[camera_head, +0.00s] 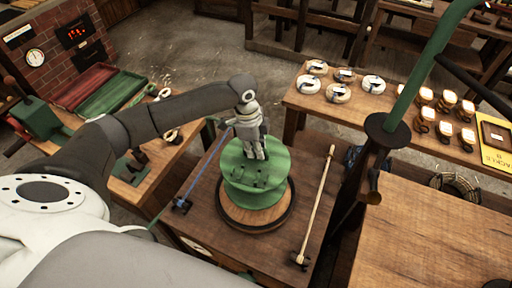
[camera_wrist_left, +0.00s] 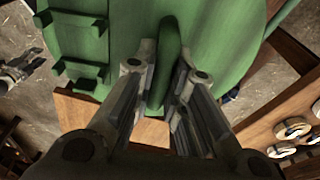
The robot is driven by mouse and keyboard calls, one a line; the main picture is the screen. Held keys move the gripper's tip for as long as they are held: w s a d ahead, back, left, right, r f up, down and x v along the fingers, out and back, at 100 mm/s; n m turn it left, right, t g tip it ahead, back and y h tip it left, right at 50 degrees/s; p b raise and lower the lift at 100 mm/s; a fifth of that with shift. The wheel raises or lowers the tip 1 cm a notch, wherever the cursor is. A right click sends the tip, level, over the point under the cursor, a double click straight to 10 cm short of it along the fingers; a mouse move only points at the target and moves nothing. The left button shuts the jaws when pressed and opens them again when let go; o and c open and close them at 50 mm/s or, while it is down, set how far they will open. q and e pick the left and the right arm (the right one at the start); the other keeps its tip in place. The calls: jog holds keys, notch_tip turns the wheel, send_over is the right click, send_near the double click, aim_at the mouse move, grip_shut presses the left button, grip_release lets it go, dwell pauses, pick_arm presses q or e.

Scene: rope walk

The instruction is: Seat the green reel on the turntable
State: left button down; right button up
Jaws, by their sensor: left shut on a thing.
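The green reel (camera_head: 264,193) is in the middle of the head view, over the round wooden turntable (camera_head: 262,217) with its dark rim. The reel looks upright and roughly centred; I cannot tell whether it touches the turntable. My left gripper (camera_head: 258,154) reaches down to the top of the reel. In the left wrist view its fingers (camera_wrist_left: 163,98) are on both sides of a green upright handle (camera_wrist_left: 170,45) on the reel (camera_wrist_left: 120,25), shut on it. The underside of the reel is hidden. My right gripper is not in view.
A blue rod (camera_head: 206,168) lies left of the turntable and a pale rod (camera_head: 318,202) right of it. A dark post with a green pole (camera_head: 425,65) stands at the right. A bench (camera_head: 300,98) behind holds white coils and several spools. Another bench is at the left.

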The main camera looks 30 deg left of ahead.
aim_at(255, 159)
pick_arm(q)
jog(key=shift+f+b, duration=1.4)
jog(key=shift+b, duration=0.4)
jog(key=shift+f+b, duration=0.5)
jog(key=shift+f, duration=1.8)
jog(key=c, duration=1.4)
grip_release()
jog(key=shift+s+f, duration=0.1)
notch_tip(255, 159, up, 7)
jog(key=p, duration=0.7)
jog(key=shift+p, duration=0.4)
